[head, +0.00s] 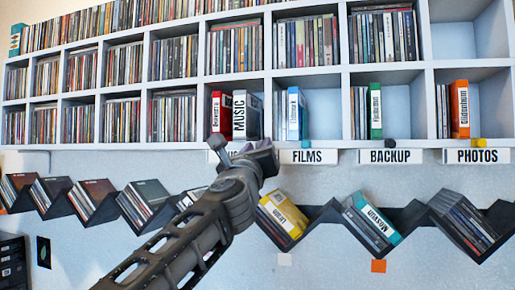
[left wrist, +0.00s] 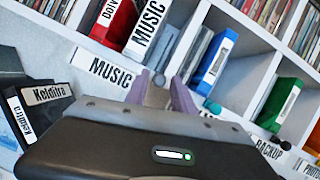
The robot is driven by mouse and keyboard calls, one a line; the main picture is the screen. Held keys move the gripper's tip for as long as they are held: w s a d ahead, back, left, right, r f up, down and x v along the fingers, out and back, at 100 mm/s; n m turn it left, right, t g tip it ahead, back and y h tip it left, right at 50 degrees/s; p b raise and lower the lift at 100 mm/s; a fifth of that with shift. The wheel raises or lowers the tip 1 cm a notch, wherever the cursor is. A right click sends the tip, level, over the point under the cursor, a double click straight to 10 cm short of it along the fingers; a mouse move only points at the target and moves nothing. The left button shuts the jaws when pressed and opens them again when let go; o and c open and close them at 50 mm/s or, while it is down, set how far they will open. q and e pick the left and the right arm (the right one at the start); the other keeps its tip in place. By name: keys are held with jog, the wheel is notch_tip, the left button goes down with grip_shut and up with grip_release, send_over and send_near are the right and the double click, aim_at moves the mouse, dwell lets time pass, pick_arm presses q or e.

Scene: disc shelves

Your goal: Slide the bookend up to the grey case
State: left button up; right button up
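The grey case (head: 241,115), labelled MUSIC, leans beside a red case (head: 221,115) in the compartment above the music label; it also shows in the left wrist view (left wrist: 149,26). A grey round knob (head: 217,142), seemingly the bookend's, sits at that compartment's front edge. The bookend's plate cannot be made out clearly. My left gripper (head: 246,155) is at the shelf edge just below the grey case. In the left wrist view, its two purple fingers stand apart with the grey knob (left wrist: 157,79) seen between their tips; contact cannot be told. My right gripper is out of view.
Neighbouring compartments hold a blue case (head: 295,113), a green case (head: 376,111) and an orange case (head: 460,110), with knobs at their front edges. Label plates such as FILMS (head: 308,157) hang below the edge. A zigzag rack (head: 322,212) of tilted cases runs lower down.

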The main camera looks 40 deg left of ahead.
pick_arm(q)
grip_shut()
dwell(1.1)
